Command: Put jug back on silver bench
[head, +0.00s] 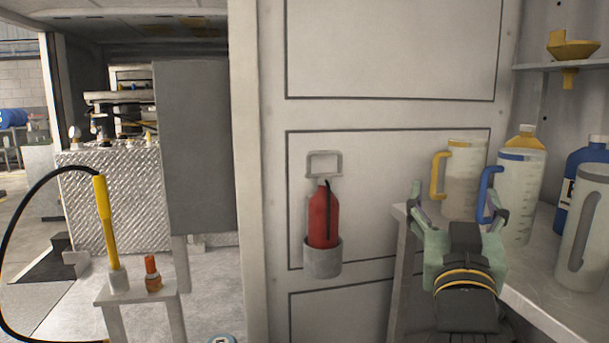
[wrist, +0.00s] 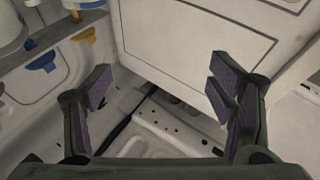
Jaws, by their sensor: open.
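A jug with a yellow handle (head: 465,182) stands upright on the pale metal bench (head: 550,300) at the right of the head view. A jug with a blue handle (head: 520,195) stands to its right, and a grey-handled jug (head: 590,235) is at the right edge. My gripper (head: 457,200) is in front of the yellow-handled jug in the head view and overlaps its lower part. In the wrist view my gripper (wrist: 160,82) has its fingers wide apart with nothing between them. The jugs cannot be made out clearly there.
A red cylinder (head: 322,215) hangs in a holder on the panelled wall left of my gripper. A shelf with a yellow funnel (head: 572,48) is above the bench. A small stand (head: 140,292) holds a yellow grease tool (head: 106,220) at left. Blue and yellow bottles stand behind the jugs.

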